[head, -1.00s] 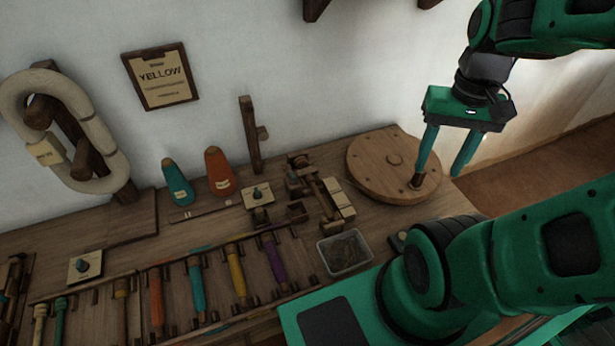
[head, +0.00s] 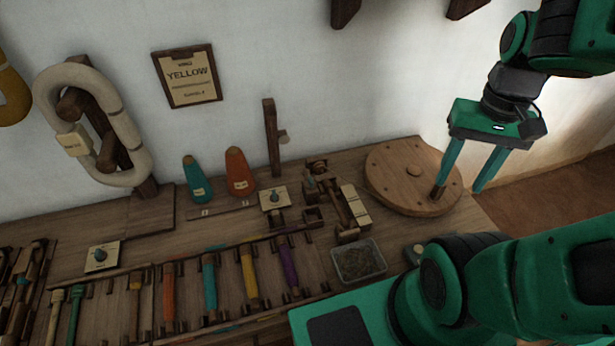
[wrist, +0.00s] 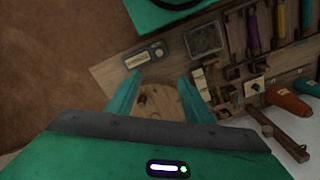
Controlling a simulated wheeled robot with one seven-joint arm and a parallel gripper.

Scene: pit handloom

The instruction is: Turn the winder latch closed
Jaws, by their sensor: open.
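My gripper (head: 459,188) is open and empty, with its fingers pointing down over the right side of the round wooden wheel (head: 397,182). In the wrist view the wheel (wrist: 158,101) lies between and beyond the fingers (wrist: 160,78). A wooden winder-like mechanism (head: 338,207) with pale blocks stands left of the wheel. My gripper is apart from these parts.
A grey tray (head: 358,260) lies in front of the mechanism. Teal (head: 196,181) and orange (head: 239,173) cones and an upright wooden post (head: 271,138) stand behind. Several coloured bobbins lie in a front rack. A small dark-and-pale device (wrist: 146,55) sits near the bench edge.

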